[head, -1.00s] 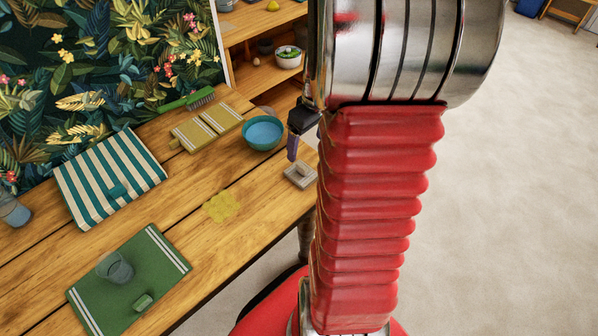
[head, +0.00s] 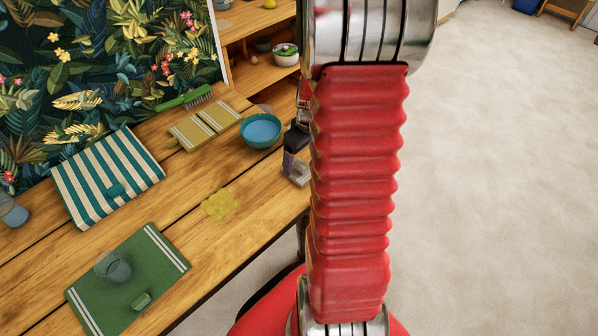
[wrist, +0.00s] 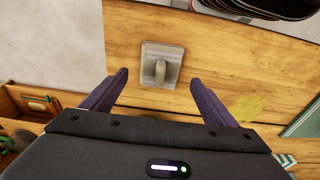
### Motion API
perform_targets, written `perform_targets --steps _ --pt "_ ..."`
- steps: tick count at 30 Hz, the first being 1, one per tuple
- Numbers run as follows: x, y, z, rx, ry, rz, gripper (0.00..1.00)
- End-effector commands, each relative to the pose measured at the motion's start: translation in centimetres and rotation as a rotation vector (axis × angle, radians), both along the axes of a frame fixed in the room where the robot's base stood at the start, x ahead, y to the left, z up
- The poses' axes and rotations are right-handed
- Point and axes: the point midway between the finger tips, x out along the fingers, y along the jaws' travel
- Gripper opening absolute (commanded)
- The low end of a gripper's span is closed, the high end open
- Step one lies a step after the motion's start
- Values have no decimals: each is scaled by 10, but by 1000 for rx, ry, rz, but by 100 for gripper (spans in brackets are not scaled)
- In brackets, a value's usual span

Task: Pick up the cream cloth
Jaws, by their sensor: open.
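The cream cloth (wrist: 175,55) looks like a small greyish-beige square with a raised fold in its middle. It lies flat on the wooden table near the table's edge, and is partly hidden behind my gripper in the head view (head: 301,178). My gripper (wrist: 158,78) is open and empty. In the wrist view its two purple fingers stand apart on either side of the cloth's lower end, with the cloth roughly centred ahead between them. In the head view my gripper (head: 288,166) is just above and beside the cloth. I cannot tell the exact height gap.
A blue bowl (head: 261,130) stands close by, left of my gripper. A yellow flower-shaped piece (head: 220,205) lies on the table (head: 190,210). Further left are a yellow folded cloth (head: 188,133), a striped cloth (head: 85,185) and a green mat (head: 165,262) with a glass (head: 113,268).

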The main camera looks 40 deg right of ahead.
Motion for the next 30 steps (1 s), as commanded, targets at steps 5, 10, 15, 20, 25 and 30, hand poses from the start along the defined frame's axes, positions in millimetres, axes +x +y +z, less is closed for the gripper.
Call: perform_targets --steps 5,10,15,20,25,30 --pt "0 0 0 0 0 0 80" --pt "0 0 -2 0 0 0 80" --pt "2 1 -17 2 2 0 80" --pt "5 1 -36 1 2 2 80" --pt "7 0 -49 0 0 0 80" --pt "8 0 -51 -1 0 1 80"
